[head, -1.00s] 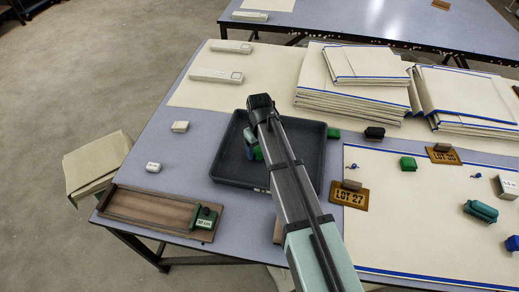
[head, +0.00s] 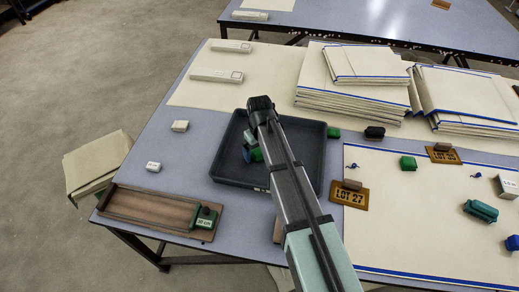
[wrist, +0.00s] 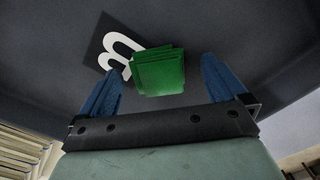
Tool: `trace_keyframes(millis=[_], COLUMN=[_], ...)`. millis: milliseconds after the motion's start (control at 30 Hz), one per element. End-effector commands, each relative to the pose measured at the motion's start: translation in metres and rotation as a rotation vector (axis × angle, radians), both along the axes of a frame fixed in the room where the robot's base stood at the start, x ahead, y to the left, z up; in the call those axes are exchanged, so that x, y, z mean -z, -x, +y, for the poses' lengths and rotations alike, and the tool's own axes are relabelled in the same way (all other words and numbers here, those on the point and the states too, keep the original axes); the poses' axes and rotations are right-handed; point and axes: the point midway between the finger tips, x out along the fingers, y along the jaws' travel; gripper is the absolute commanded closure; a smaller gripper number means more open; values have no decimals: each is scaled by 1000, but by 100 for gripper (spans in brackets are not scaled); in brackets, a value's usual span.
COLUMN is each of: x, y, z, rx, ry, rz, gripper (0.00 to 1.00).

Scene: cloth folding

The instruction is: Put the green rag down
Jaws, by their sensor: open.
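The green rag (wrist: 158,80) is a folded square of several layers, lying in the dark tray (head: 225,176). In the wrist view it sits between my gripper's (wrist: 160,64) two blue fingers, with a gap on each side. The fingers are spread and hold nothing. In the head view the rag (head: 257,155) shows partly, beside a blue finger and behind my arm. A white character on a black patch shows on the tray floor beside the rag.
A wooden board with a green block (head: 205,217) lies left of the tray.

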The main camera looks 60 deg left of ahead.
Motion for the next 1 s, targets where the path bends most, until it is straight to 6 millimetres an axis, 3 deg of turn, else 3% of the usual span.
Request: trace_keyframes(millis=[267, 700, 1000], x=[-23, -95, -120], y=[0, 0, 0], z=[0, 0, 0], rx=[0, 0, 0], ry=[-2, -1, 0], rz=[-1, 0, 0], gripper=[2, 2, 2])
